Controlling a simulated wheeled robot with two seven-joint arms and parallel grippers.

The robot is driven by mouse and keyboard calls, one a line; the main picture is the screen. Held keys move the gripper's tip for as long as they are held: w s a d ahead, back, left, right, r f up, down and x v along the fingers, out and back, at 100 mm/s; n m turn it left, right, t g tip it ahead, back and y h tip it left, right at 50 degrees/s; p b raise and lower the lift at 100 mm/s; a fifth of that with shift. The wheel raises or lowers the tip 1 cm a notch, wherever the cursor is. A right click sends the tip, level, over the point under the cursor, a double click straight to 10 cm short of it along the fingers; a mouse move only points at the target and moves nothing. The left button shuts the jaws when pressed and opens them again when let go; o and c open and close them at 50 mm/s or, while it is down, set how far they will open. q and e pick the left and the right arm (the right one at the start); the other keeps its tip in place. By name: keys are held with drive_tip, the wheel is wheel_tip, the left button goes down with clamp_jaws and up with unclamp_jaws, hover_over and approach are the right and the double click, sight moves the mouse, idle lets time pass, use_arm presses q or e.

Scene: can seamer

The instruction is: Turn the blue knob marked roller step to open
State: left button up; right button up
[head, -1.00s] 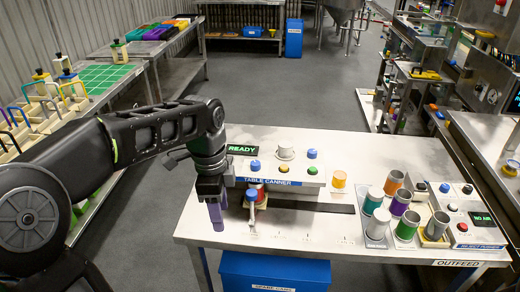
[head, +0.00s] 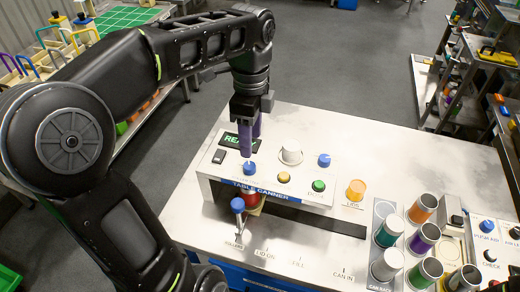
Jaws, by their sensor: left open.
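The table canner (head: 212,172) is a white box on the steel table with a sloped top panel. Two blue knobs are on that panel, a left one (head: 250,168) near the front and a right one (head: 324,160). I cannot read which is marked roller step. My left gripper (head: 249,150) has purple fingers pointing down, open, just above and behind the left blue knob. I cannot tell whether they touch it. The fingers partly hide the green READY display (head: 231,141). My right gripper is not in view.
A blue-ball lever (head: 238,205) stands at the canner's front left, with a red part beside it. The panel also holds a white dial (head: 291,154), a yellow button (head: 284,177) and a green button (head: 319,186). Several cans stand at the right. The table behind the canner is clear.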

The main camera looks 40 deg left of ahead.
sight(250, 165)
use_arm(q)
drive_tip(key=shift+s, duration=0.2)
drive_tip(key=shift+f+b, duration=0.6)
wheel_tip(250, 165, down, 2)
drive_tip(key=shift+f+b, duration=0.1)
drive_tip(key=shift+b, duration=0.95)
wheel_tip(250, 165, down, 3)
drive_tip(key=shift+s+f+p, duration=0.1)
drive_tip(key=shift+s+p, duration=0.05)
drive_tip(key=shift+p, duration=0.4)
drive_tip(key=shift+f, duration=0.6)
clamp_jaws()
